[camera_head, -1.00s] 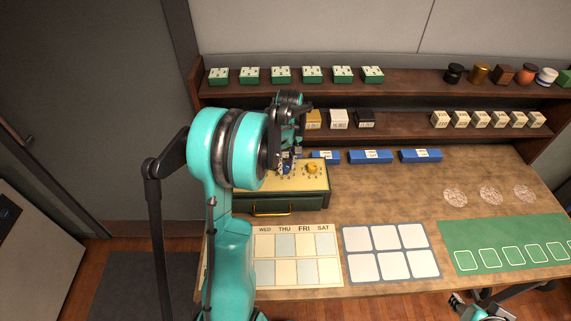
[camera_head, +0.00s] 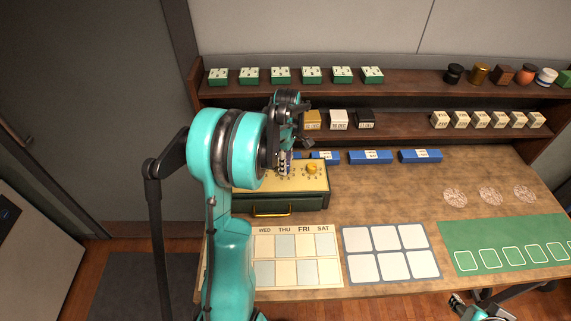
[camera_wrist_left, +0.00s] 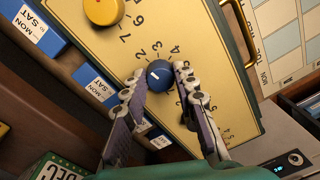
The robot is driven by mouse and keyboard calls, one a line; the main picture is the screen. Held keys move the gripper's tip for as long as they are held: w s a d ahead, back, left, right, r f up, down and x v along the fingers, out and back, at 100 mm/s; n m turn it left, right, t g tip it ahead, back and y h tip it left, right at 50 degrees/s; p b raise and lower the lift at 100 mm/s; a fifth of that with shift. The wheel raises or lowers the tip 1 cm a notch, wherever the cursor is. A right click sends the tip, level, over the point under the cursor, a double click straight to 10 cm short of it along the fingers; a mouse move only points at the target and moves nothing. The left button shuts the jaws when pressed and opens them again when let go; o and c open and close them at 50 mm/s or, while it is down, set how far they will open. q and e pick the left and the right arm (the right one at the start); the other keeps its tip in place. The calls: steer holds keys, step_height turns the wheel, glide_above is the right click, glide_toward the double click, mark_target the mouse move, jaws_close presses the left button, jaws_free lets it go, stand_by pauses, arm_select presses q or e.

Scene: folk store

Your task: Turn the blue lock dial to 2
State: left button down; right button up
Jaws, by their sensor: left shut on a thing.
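The blue lock dial (camera_wrist_left: 159,73) is on the yellow top face of a green lock box (camera_wrist_left: 205,50), with black numbers printed around it. A white mark shows on the dial; I cannot tell for sure which number it points at. My left gripper (camera_wrist_left: 161,74) is shut on the blue dial, with one finger on each side. In the head view the left gripper (camera_head: 285,163) is over the box (camera_head: 300,203), and the arm and fingers largely hide the blue dial. Part of my right gripper (camera_head: 482,303) shows at the bottom right, away from the box.
A yellow dial (camera_head: 311,169) sits beside the blue one on the box. Blue blocks (camera_head: 370,157) stand behind to the right. A weekday chart (camera_head: 297,246), a white-squared mat (camera_head: 391,252) and a green mat (camera_head: 510,243) lie in front. Shelves (camera_head: 400,92) run along the back.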

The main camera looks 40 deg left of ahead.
stand_by(0.4)
arm_select(q)
steer(key=c, duration=1.2)
jaws_free()
steer(key=shift+r, duration=0.1)
steer(key=r, duration=1.2)
steer(key=shift+w, duration=0.3)
steer(key=shift+f, duration=0.1)
